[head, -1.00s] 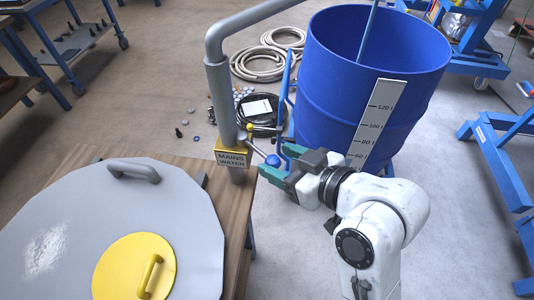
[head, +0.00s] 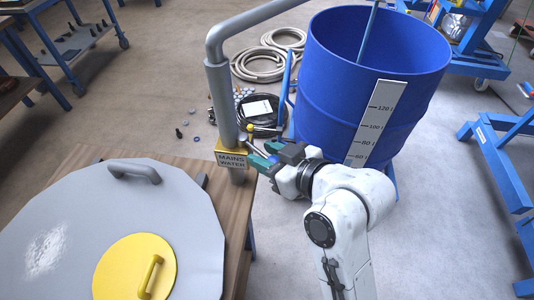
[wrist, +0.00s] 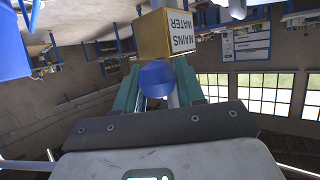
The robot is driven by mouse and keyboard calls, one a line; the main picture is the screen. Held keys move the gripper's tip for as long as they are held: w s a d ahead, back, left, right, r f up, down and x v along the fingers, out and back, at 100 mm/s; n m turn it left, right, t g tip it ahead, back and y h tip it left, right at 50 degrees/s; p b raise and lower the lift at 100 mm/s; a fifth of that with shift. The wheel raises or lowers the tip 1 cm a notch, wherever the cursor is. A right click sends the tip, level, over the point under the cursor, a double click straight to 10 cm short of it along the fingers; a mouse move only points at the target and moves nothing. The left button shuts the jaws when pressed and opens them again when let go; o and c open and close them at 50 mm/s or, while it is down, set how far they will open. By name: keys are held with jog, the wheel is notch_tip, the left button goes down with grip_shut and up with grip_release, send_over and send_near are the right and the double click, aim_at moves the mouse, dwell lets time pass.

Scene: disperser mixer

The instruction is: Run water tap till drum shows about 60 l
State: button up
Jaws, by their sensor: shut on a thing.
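The mains water tap (head: 231,152) is a yellow block with a "MAINS WATER" label on a grey standpipe (head: 226,105); its block also shows upside down in the wrist view (wrist: 168,35). My gripper (head: 264,158) is beside the tap, its green fingers (wrist: 157,85) shut on the blue ball knob (wrist: 156,78) of the tap lever. In the head view my fingers hide the knob. The blue drum (head: 330,95) stands behind my gripper, with a white scale (head: 375,125) marked 60 l to 120 l. My gripper hides the scale's lower end.
A wooden bench (head: 238,215) carries a large grey lid (head: 60,205) with a yellow hatch (head: 135,268) at the left front. Coiled hoses (head: 262,62) lie on the floor behind the tap. A blue frame (head: 500,165) stands at the right. The floor right of my arm is clear.

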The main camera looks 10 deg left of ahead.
grip_shut()
jog(key=shift+w+d+n+g+y+b, duration=0.25)
jog(key=shift+w+n+g+y+b, duration=0.35)
jog(key=shift+n+g, duration=0.7)
jog(key=shift+w+d+n+g+y+b, duration=0.3)
jog(key=shift+w+n+g+b, duration=0.25)
jog(key=shift+w+n+g, duration=0.5)
jog(key=shift+w+d+n+g+y+b, duration=0.25)
jog(key=shift+w+n+g+y+b, duration=0.25)
jog(key=shift+n+g, duration=0.95)
jog(key=shift+g, duration=0.3)
jog(key=o, duration=0.6)
grip_release()
